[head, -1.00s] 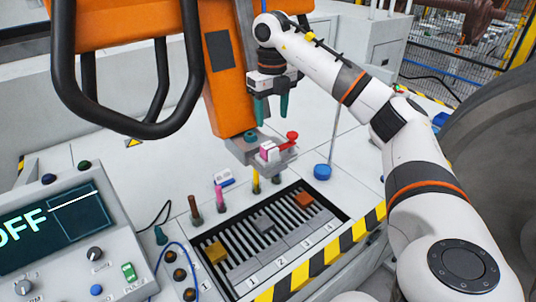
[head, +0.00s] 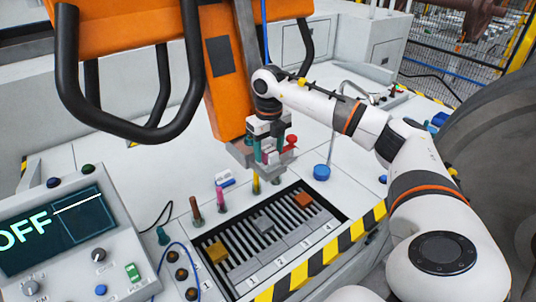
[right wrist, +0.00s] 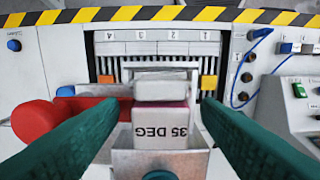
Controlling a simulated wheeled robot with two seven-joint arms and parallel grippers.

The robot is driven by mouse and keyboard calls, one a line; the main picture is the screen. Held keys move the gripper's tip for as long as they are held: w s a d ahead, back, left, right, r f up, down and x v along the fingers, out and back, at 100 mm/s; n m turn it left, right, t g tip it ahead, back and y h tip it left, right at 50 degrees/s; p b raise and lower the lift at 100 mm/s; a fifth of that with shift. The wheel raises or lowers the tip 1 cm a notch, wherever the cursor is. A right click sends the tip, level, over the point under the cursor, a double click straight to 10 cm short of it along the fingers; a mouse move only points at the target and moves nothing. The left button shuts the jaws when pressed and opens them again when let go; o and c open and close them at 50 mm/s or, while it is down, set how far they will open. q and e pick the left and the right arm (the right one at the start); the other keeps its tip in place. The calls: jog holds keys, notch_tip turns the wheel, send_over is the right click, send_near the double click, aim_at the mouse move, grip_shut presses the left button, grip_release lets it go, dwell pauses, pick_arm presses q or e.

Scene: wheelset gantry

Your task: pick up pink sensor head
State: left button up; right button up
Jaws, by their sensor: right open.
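The pink sensor head (right wrist: 160,136) sits in a grey holder at the foot of the orange gantry arm. In the right wrist view it shows as a block with a white "35 DEG" label and a thin pink edge. My right gripper (head: 269,146) is open, with its green fingers pointing down around the holder. In the right wrist view the fingertips (right wrist: 155,112) lie on either side of the block with gaps, not visibly touching it. In the head view the gripper largely hides the sensor head. My left gripper is not in view.
A red knob (right wrist: 36,120) sticks out beside the holder, close to one finger. Below is a slotted tray (head: 232,278) numbered 1 to 4 with yellow, grey and orange blocks. Several coloured posts (head: 220,198) stand behind it. A control panel (head: 75,240) reading OFF is at left.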

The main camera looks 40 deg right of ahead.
jog(key=c, duration=1.1)
jog(key=shift+r, duration=0.15)
